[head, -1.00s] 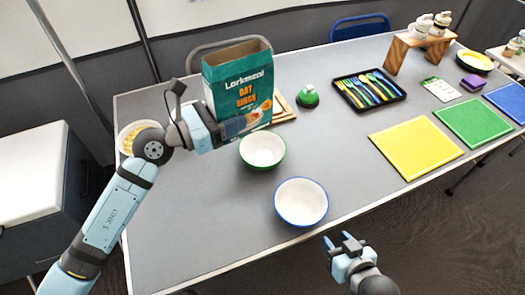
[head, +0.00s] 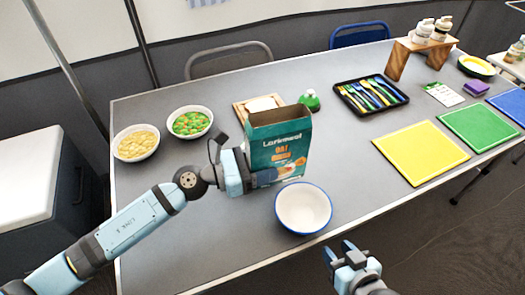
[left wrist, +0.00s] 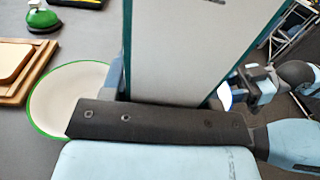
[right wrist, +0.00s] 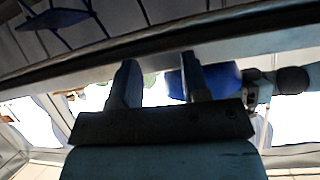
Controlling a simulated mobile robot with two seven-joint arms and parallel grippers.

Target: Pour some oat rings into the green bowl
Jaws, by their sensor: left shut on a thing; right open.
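My left gripper (head: 264,177) is shut on the teal oat rings box (head: 281,148) and holds it roughly upright, its open top up. The box fills the middle of the left wrist view (left wrist: 190,45). The green bowl, white inside with a green rim, is hidden behind the box and gripper in the head view. In the left wrist view the green bowl (left wrist: 52,98) shows left of the box, partly covered by the gripper; its visible inside looks empty. My right gripper (head: 346,254) is open and empty near the front table edge.
An empty blue-rimmed bowl (head: 303,208) stands just in front of the box. Two filled bowls (head: 136,143) (head: 190,123) stand at left. A wooden board (head: 258,108), a green-topped item (head: 309,101) and a cutlery tray (head: 371,95) lie behind. The left front of the table is clear.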

